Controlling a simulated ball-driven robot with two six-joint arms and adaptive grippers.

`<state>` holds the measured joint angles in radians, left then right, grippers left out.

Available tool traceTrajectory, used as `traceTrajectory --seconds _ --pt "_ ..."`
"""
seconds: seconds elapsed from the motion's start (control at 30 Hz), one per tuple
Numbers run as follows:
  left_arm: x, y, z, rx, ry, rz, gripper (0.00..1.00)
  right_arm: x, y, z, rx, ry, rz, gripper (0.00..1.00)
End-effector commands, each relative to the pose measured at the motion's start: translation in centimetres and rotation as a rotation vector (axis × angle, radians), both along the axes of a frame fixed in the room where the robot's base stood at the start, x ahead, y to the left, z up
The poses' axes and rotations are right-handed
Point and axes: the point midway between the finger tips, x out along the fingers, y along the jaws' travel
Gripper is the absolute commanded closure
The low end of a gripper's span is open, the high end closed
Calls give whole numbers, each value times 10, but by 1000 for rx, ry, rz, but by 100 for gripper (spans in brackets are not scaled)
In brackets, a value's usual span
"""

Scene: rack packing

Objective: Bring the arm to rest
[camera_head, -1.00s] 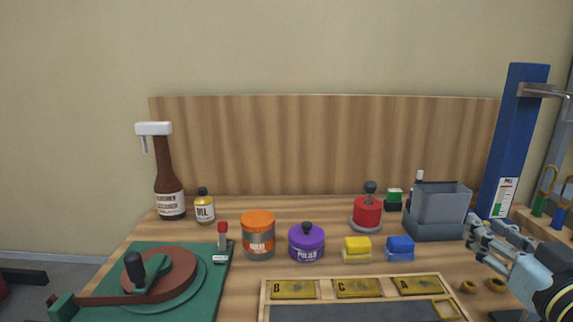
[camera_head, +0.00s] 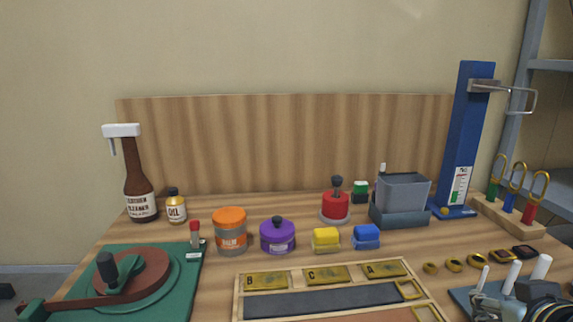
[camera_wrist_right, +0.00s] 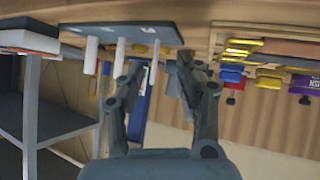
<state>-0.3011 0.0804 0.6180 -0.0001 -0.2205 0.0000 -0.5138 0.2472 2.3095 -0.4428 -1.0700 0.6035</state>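My right gripper (camera_head: 505,296) is low at the right front of the bench in the head view, partly cut off by the bottom edge. In the right wrist view, its two fingers (camera_wrist_right: 160,68) are spread apart with nothing held between them. The dark board with white pegs (camera_head: 462,296) is close by; its pegs overlap the gripper in the head view. The board also shows in the right wrist view (camera_wrist_right: 70,30), where the bench appears at the top. My left gripper is not in view.
A tray with brass plates (camera_head: 238,300) lies at front centre. A green board with a turntable (camera_head: 190,290) is at left. Jars, a grey bin (camera_head: 402,195), a blue stand (camera_head: 466,130) and a wooden rack of coloured-handled tools (camera_head: 505,216) stand behind. Several small rings lie at right.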

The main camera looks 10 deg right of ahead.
Motion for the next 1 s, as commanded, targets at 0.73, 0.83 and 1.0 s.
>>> traceTrajectory --seconds 0.73,0.83,1.0 --pt "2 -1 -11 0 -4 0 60 -96 91 -138 207 640 368 65" --pt "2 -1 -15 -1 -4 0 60 -96 88 -178 211 653 361 65" --pt "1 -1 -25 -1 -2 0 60 -108 80 -267 222 686 349 65"
